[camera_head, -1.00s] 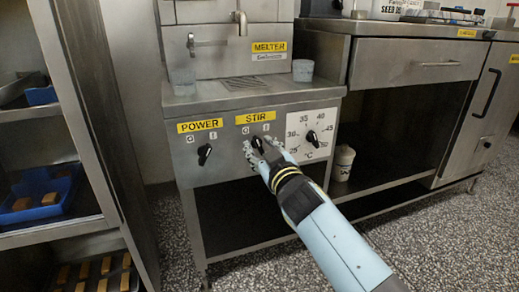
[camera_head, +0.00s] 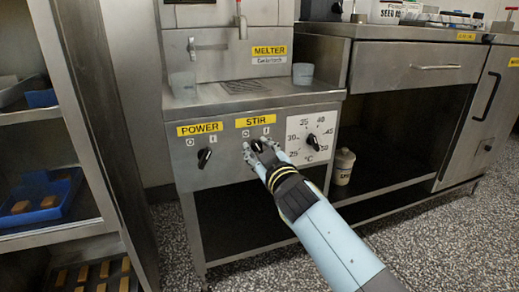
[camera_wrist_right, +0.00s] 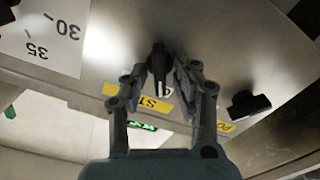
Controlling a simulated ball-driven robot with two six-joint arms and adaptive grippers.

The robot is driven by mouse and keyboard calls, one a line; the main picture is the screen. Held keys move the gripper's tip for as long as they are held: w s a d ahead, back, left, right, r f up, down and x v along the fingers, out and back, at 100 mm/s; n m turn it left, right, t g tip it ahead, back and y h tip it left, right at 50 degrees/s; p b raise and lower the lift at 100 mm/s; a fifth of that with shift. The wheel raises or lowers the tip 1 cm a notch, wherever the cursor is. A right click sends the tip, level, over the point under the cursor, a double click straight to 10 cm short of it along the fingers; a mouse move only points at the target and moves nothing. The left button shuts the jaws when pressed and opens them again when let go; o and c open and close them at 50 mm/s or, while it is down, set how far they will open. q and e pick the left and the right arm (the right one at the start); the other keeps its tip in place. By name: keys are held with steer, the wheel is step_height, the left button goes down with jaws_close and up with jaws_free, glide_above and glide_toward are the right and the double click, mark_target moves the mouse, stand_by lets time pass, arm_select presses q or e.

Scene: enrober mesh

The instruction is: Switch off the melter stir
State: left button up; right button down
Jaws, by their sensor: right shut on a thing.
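The melter (camera_head: 190,110) is a steel unit with a front panel of black knobs. The stir knob (camera_head: 257,146) sits under the yellow STIR label (camera_head: 256,121). My right gripper (camera_head: 262,150) is at this knob and partly covers it. In the right wrist view the stir knob (camera_wrist_right: 158,62) is between the two fingers of the right gripper (camera_wrist_right: 170,75), which are shut on it. The white line on the knob shows there, but I cannot tell which mark it points at. My left gripper is not in view.
The power knob (camera_head: 204,158) is left of the stir knob, and the temperature knob (camera_head: 313,142) is on a white dial to the right. Cups (camera_head: 302,73) stand on the melter top. A shelf rack (camera_head: 85,130) stands at the left.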

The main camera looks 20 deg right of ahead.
steer(key=shift+n, duration=0.3)
steer(key=c, duration=1.4)
jaws_free()
steer(key=shift+o, duration=0.2)
steer(key=shift+s, duration=0.1)
steer(key=s, duration=1.1)
steer(key=shift+s+d, duration=0.2)
steer(key=shift+s, duration=0.2)
